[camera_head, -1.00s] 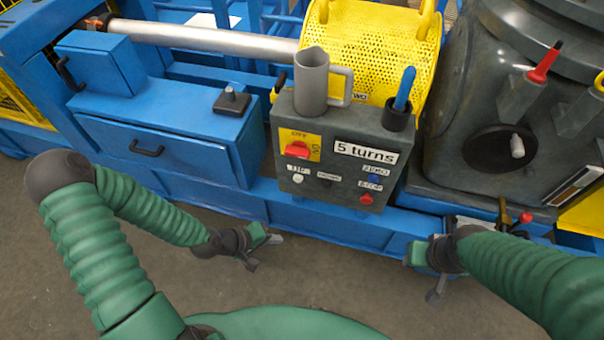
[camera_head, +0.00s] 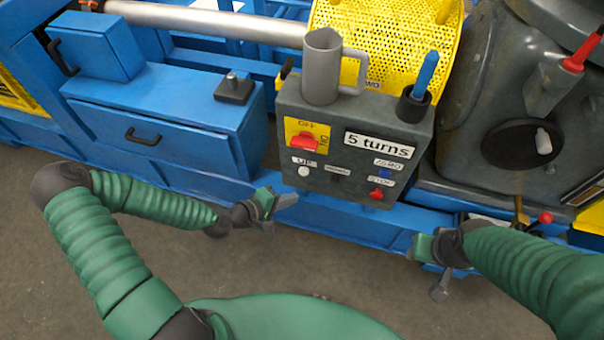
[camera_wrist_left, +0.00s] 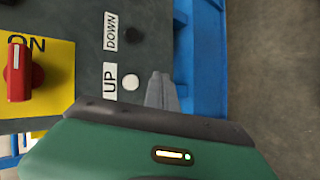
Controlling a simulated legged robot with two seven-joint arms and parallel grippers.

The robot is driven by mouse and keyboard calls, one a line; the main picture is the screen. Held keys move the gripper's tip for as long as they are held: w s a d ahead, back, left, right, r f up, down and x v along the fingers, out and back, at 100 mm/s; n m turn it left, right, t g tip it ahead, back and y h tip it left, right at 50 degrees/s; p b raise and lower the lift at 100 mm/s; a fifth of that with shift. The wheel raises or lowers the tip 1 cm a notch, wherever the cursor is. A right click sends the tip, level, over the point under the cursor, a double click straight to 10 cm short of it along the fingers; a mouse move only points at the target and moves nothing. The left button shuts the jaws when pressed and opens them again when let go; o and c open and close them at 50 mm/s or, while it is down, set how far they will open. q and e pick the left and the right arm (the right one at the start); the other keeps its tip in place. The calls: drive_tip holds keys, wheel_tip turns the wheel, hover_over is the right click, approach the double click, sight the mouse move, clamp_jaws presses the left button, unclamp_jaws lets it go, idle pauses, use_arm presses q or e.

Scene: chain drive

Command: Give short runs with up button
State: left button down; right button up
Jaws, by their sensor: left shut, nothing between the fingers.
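The grey control box (camera_head: 290,100) carries a white round button (camera_head: 303,171) under the "UP" label. In the left wrist view the white button (camera_wrist_left: 131,82) sits beside the "UP" label, just to the left of my fingertips. My left gripper (camera_head: 286,199) is shut and empty, just below and left of the button in the head view. Its grey fingers (camera_wrist_left: 160,88) look close to the button, and I see a gap between them. My right gripper (camera_head: 438,288) hangs low in front of the blue frame, and its jaw state is unclear.
The box also has a red switch (camera_head: 301,143), a "DOWN" button (camera_head: 336,180), a blue button (camera_head: 384,174), a red stop button (camera_head: 376,194) and a "5 turns" sign (camera_head: 379,145). A grey mug (camera_head: 321,75) and a cup with a blue-handled tool (camera_head: 413,104) stand on top.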

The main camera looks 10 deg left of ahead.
sight(304, 171)
use_arm(q)
drive_tip(key=shift+w+d+b, duration=0.15)
drive_tip(key=shift+w, duration=1.25)
drive_tip(key=shift+w+d+b, duration=0.1)
drive_tip(key=shift+w+b, duration=0.05)
drive_tip(key=shift+w, duration=1.25)
drive_tip(key=shift+w+r, duration=0.1)
drive_tip(key=shift+w, duration=0.25)
drive_tip(key=shift+w+p, duration=0.3)
drive_tip(key=shift+w, duration=0.25)
idle(1.8)
drive_tip(key=shift+s, duration=0.1)
idle(1.2)
drive_tip(key=shift+s+p, duration=0.4)
drive_tip(key=shift+s, duration=0.45)
